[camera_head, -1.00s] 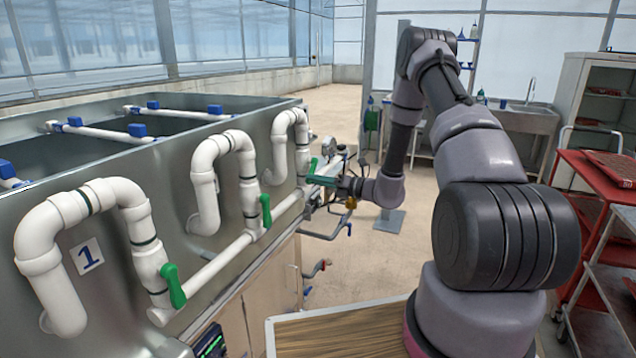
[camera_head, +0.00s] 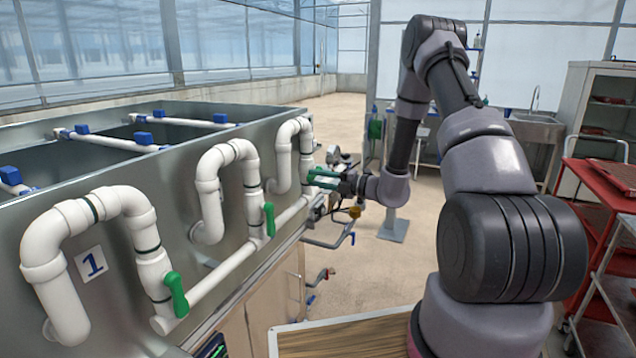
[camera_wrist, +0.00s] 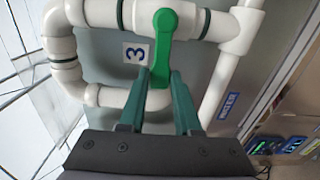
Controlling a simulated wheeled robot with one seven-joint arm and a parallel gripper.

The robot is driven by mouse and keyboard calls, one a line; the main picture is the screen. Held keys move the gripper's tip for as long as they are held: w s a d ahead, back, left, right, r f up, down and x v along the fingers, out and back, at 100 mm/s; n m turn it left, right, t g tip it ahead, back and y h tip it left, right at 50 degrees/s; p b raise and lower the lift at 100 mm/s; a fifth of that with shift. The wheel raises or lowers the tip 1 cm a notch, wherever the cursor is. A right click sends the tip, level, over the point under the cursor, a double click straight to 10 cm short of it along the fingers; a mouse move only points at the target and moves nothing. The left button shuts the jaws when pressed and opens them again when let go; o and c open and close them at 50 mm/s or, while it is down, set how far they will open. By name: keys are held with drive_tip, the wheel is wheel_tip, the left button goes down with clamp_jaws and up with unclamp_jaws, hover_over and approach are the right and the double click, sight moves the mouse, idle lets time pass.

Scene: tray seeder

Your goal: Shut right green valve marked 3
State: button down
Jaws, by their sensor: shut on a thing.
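The green valve handle (camera_wrist: 168,45) beside the label marked 3 (camera_wrist: 135,53) shows in the wrist view, on a white pipe. The handle lies across that pipe, its free end between the fingers of my gripper (camera_wrist: 160,98). My gripper is shut on this handle. In the head view my gripper (camera_head: 328,180) is at the far white pipe loop (camera_head: 284,150), reaching in from the right. There the fingers and handle merge into one small green patch, so the handle is hard to make out.
Two nearer green valve handles (camera_head: 176,294) and (camera_head: 269,219) lie along their pipes. A label marked 1 (camera_head: 92,263) is on the metal tank wall. A lower white pipe (camera_head: 215,283) runs along the front. A red cart (camera_head: 600,180) stands at right.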

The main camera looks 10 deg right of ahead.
drive_tip(key=shift+d+r+m, duration=0.1)
drive_tip(key=shift+r+m, duration=0.1)
drive_tip(key=shift+m, duration=0.1)
drive_tip(key=c, duration=0.6)
unclamp_jaws()
drive_tip(key=v, duration=1)
drive_tip(key=shift+s+d, duration=0.2)
drive_tip(key=shift+d, duration=0.1)
